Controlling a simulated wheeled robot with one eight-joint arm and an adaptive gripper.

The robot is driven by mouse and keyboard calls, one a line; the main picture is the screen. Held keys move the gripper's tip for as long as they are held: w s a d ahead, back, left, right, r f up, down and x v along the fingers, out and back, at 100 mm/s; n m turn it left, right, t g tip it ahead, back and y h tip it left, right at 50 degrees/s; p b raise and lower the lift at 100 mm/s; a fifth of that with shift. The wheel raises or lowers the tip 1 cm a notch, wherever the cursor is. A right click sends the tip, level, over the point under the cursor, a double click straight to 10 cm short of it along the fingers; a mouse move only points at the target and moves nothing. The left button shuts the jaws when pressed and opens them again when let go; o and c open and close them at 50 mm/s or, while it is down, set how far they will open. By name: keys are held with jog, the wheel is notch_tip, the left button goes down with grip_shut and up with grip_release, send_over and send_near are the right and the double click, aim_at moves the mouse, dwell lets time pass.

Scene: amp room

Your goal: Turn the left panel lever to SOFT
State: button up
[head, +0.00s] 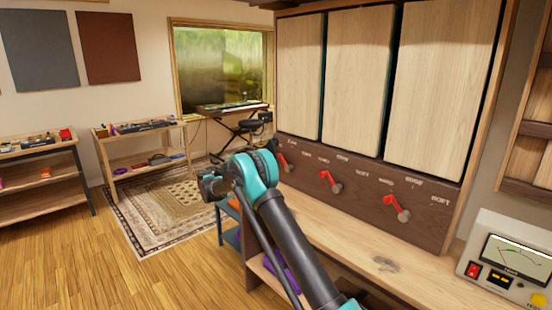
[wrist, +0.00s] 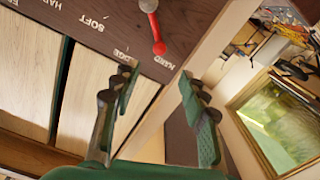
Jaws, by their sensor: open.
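The head view does not show the fingers clearly behind my arm.
A middle lever (head: 331,182) and a right lever (head: 398,208) sit along the same panel. A wooden ledge (head: 345,235) runs below it. A meter box (head: 505,262) stands at the right. Open floor (head: 140,275) lies to the left of my arm.

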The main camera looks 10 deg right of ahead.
jog(key=x, duration=1.5)
jog(key=shift+w+d+f, duration=0.1)
jog(key=shift+w+d, duration=0.1)
jog(key=shift+d, duration=0.15)
grip_shut()
